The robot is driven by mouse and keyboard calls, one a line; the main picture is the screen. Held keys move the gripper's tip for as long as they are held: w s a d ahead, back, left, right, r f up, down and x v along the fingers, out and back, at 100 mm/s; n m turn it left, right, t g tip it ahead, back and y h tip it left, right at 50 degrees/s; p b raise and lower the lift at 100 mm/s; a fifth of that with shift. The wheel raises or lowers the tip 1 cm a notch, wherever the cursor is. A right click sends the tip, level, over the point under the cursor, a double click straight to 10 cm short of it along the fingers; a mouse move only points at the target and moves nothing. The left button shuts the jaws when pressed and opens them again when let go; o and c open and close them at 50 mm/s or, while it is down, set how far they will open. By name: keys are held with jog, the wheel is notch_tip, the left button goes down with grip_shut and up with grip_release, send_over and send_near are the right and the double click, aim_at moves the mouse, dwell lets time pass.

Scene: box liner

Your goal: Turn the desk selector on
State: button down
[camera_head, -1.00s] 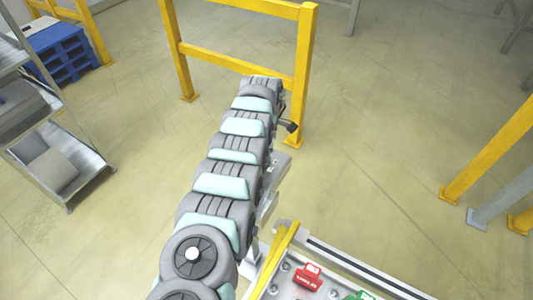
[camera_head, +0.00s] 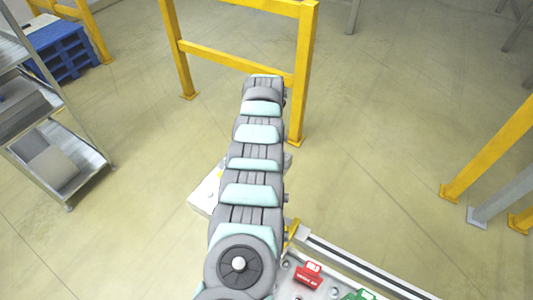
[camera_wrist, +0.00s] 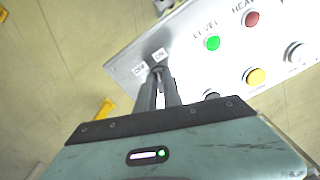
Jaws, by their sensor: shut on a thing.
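The desk selector (camera_wrist: 157,69) is a small dark knob near the left end of a white control panel (camera_wrist: 125,68) in the wrist view. OFF and ON labels sit just beyond it, OFF on the left and ON on the right. My gripper (camera_wrist: 158,75) is over the selector, with its two dark fingers close together and shut on it. The fingers hide most of the knob, so I cannot tell which label it points to. In the head view my arm hides the gripper and selector; a pale panel corner (camera_head: 205,193) shows left of the arm.
On the panel are a green button (camera_wrist: 212,43), a red one (camera_wrist: 252,19), a yellow one (camera_wrist: 256,76) and a white one (camera_wrist: 295,52). A yellow rail (camera_head: 235,58) stands behind the arm, a metal shelf (camera_head: 75,160) at left.

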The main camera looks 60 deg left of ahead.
jog(key=shift+m, duration=0.8)
jog(key=c, duration=1.5)
grip_release()
notch_tip(320, 180, up, 11)
jog(key=shift+f, duration=0.1)
